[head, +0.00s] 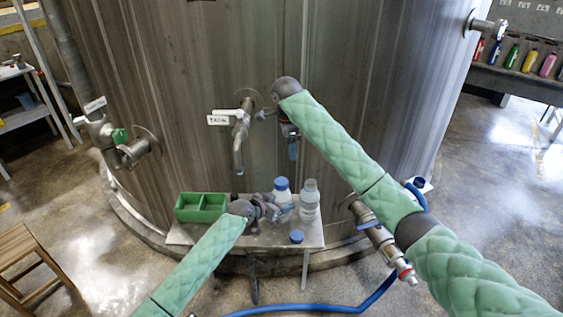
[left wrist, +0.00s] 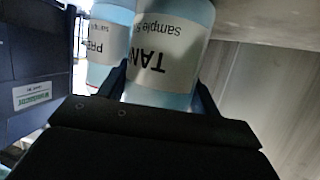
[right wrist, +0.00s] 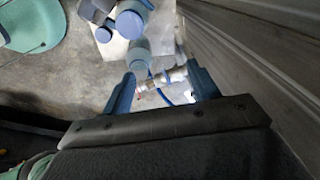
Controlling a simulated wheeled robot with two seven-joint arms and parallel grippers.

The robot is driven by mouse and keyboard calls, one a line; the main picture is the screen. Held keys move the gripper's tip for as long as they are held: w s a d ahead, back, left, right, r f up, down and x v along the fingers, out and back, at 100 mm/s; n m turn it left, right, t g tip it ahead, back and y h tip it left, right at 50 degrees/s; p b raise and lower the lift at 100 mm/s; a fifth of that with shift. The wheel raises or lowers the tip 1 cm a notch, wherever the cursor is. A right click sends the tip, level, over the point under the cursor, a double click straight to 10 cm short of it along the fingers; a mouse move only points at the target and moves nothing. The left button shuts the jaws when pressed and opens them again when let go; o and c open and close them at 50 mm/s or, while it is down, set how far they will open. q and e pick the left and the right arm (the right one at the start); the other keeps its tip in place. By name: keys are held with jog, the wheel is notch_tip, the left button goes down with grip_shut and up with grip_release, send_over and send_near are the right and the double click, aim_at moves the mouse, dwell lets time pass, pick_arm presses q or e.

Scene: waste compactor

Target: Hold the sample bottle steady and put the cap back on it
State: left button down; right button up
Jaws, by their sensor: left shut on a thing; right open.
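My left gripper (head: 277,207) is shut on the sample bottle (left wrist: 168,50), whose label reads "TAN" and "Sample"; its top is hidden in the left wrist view. A second bottle labelled "PRE" (left wrist: 106,45) stands beside it. In the head view one bottle has a blue cap (head: 282,184), partly behind my left fingers. A clear bottle with no blue cap (head: 310,203) stands just right of it. A loose blue cap (head: 296,236) lies on the shelf's front edge. My right gripper (head: 292,150) is open and empty above the bottles.
The small shelf (head: 235,238) sits against the big metal tank (head: 200,90). A green divided tray (head: 201,207) is at its left. A tap (head: 240,140) hangs above it. A valve (head: 382,243) and a blue hose (head: 365,297) are at the right.

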jog(key=s+f+n, duration=0.1)
jog(key=n, duration=0.5)
jog(key=s+f+n, duration=0.1)
jog(key=n, duration=0.5)
jog(key=s+a+f+n+g, duration=0.1)
jog(key=n, duration=0.6)
jog(key=shift+f, duration=0.3)
jog(key=n, duration=0.3)
jog(key=a+n, duration=0.1)
jog(key=shift+s+f, duration=0.1)
jog(key=shift+s, duration=0.15)
jog(key=n, duration=0.4)
jog(key=shift+a+n+y, duration=0.3)
jog(key=shift+a+y, duration=0.1)
jog(key=n, duration=0.4)
jog(key=shift+a, duration=0.1)
